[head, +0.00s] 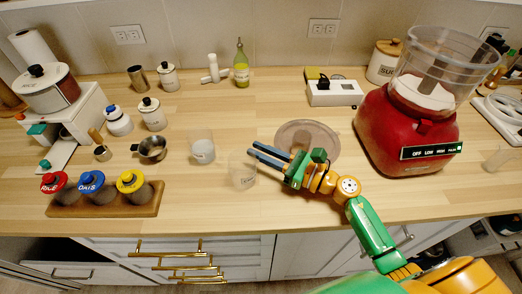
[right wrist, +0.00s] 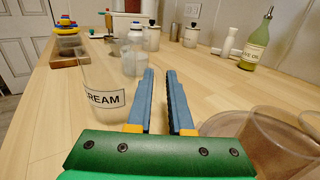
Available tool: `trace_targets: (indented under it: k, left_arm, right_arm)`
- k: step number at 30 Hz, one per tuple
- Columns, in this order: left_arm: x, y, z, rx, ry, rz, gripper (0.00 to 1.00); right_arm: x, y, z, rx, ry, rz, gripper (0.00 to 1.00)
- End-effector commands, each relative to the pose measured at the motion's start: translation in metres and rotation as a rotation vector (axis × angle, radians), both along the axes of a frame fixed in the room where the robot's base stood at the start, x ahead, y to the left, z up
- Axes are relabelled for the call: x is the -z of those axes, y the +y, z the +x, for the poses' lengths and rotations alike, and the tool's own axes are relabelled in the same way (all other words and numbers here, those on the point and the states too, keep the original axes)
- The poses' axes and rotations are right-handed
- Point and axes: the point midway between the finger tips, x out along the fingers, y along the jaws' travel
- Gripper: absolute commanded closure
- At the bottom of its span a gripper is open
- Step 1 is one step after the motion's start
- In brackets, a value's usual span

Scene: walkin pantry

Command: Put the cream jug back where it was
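The cream jug (head: 243,172) is a clear glass vessel standing on the wooden counter. Its black-and-white label, partly reading "REAM", shows in the right wrist view (right wrist: 103,99). My right gripper (head: 251,151) is low over the counter, just beyond the jug in the head view. Its two blue-grey fingers also show in the right wrist view (right wrist: 160,74), slightly apart, with nothing between them. The jug is outside the fingers, to their left in that view, with a small gap. A similar clear vessel (head: 202,149) with whitish contents stands farther left. My left gripper is not in view.
A round brownish plate (head: 322,134) lies beside my right gripper, with the red food processor (head: 385,130) to its right. A wooden rack (head: 107,208) with several lidded jars is at front left. An oil bottle (head: 241,70) stands at the back. The counter's middle is mostly clear.

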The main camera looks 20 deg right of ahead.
Motion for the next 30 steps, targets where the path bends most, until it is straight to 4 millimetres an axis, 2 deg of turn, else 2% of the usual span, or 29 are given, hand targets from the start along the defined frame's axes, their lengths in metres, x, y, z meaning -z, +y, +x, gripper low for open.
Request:
trace_targets:
  k: [1, 2, 8, 11, 14, 24, 30]
  left_arm:
    - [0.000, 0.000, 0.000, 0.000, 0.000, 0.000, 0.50]
    - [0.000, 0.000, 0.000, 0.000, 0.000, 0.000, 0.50]
    - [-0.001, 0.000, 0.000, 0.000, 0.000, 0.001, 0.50]
    - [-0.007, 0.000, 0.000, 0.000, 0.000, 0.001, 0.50]
    - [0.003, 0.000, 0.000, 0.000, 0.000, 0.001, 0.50]
    - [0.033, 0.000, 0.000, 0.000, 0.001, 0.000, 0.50]
    - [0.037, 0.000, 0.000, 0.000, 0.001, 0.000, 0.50]
  right_arm:
    - [0.000, 0.000, 0.000, 0.000, 0.000, 0.000, 0.64]
    - [0.000, 0.000, 0.000, 0.000, 0.000, 0.000, 0.58]
    - [-0.001, 0.000, 0.000, 0.000, 0.000, 0.000, 0.58]
    - [-0.006, 0.000, 0.000, 0.000, 0.000, 0.000, 0.58]
    - [0.001, -0.010, -0.010, 0.003, 0.002, -0.002, 0.58]
    - [0.003, -0.062, -0.072, 0.000, 0.003, -0.003, 0.58]
    - [-0.001, -0.078, -0.090, -0.001, 0.001, -0.001, 0.58]
